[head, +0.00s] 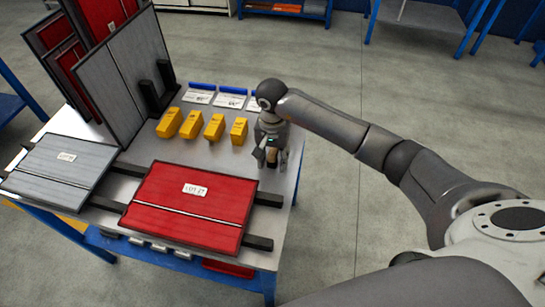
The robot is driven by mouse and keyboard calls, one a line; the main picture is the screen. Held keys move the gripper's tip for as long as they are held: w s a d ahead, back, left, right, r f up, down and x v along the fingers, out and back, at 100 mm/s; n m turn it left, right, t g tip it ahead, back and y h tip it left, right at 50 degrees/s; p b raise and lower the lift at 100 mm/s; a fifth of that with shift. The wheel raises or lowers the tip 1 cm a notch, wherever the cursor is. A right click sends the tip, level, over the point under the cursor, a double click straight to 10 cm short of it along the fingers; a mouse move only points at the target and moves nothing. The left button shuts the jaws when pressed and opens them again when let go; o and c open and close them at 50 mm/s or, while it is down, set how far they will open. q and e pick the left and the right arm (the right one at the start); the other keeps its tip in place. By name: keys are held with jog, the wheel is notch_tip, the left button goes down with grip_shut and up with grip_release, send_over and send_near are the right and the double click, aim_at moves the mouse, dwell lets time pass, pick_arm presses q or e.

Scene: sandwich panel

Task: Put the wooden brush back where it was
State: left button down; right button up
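My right gripper (272,158) points down over the right edge area of the work table (285,181), beyond the red panel. A small tan, wood-coloured piece (284,158) with a dark part beside it shows at its fingertips. It looks like the wooden brush, mostly hidden by the gripper. I cannot tell whether the fingers are closed on it or only around it, nor whether it touches the table. My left gripper is not in view.
A red panel (190,222) and a grey panel (58,178) lie on dark rails. Several yellow blocks (214,127) stand left of my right gripper, with labelled cards (198,97) behind them. Tall panels (140,70) lean in a rack at back left. Floor right of the table is clear.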

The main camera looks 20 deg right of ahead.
jog(key=shift+r, duration=0.2)
notch_tip(320, 180, up, 12)
jog(key=shift+f+b, duration=0.1)
jog(key=shift+b, duration=0.65)
